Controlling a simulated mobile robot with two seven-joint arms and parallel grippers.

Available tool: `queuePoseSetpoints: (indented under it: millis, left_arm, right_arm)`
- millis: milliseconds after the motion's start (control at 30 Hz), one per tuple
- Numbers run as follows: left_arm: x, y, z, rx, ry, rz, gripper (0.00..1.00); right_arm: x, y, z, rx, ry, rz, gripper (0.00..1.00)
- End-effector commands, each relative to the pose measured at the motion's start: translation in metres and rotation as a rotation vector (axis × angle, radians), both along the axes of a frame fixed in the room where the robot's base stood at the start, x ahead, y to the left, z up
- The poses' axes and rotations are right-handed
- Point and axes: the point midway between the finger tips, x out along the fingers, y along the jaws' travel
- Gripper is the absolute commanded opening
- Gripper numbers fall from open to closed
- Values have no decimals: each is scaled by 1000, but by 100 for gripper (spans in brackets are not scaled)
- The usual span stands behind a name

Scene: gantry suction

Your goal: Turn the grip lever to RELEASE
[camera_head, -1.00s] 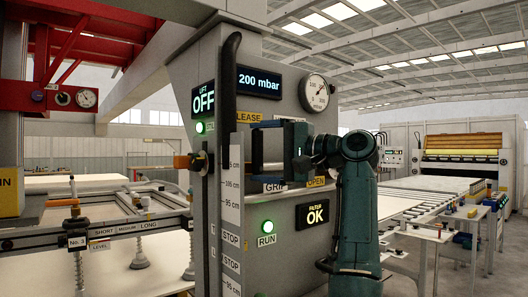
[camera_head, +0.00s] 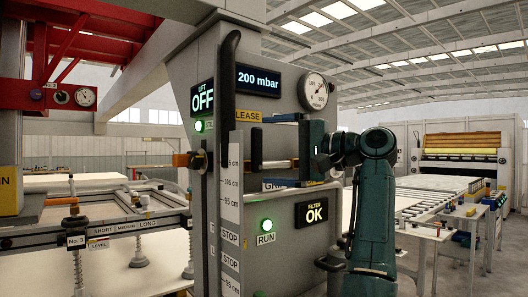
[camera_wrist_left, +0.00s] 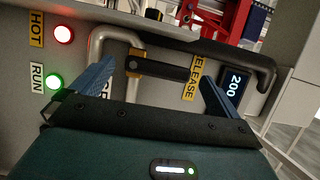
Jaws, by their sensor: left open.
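My left gripper (camera_head: 266,151) is open in front of the grey control panel (camera_head: 285,222); its fingers point left in the head view, one above and one below. The dark grip lever (camera_head: 256,148) stands upright there, apart from the fingers. In the left wrist view, the lever (camera_wrist_left: 165,69) lies across the gap between my open fingers (camera_wrist_left: 150,88), with an orange band at one end and its other end by the yellow RELEASE label (camera_wrist_left: 195,80). The RELEASE label (camera_head: 248,116) is partly hidden in the head view.
A curved black handle (camera_head: 229,85) and a scale strip (camera_head: 232,200) stand left of the lever. Lit displays include "200 mbar" (camera_head: 259,81), LIFT OFF (camera_head: 203,98) and FILTER OK (camera_head: 313,213). A roller conveyor (camera_head: 420,205) runs at the right.

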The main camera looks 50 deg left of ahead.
Motion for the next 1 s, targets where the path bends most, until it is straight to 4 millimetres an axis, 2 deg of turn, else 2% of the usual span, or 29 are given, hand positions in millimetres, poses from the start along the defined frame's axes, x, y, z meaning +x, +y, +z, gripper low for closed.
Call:
queuePoseSetpoints:
  millis: [200, 400, 600, 1000]
  left_arm:
    - [16, -50, 1, 1, 1, -4, 100]
    - [27, -82, 2, 0, 0, -3, 100]
    - [30, -95, 1, -1, -3, -1, 100]
    - [31, -95, 1, -1, -3, 0, 100]
  right_arm:
    - [-1, 0, 1, 0, 0, -1, 36]
    - [-1, 0, 3, 1, 3, 0, 36]
    - [-1, 0, 3, -2, 5, 0, 36]
    - [2, 0, 3, -4, 0, 1, 36]
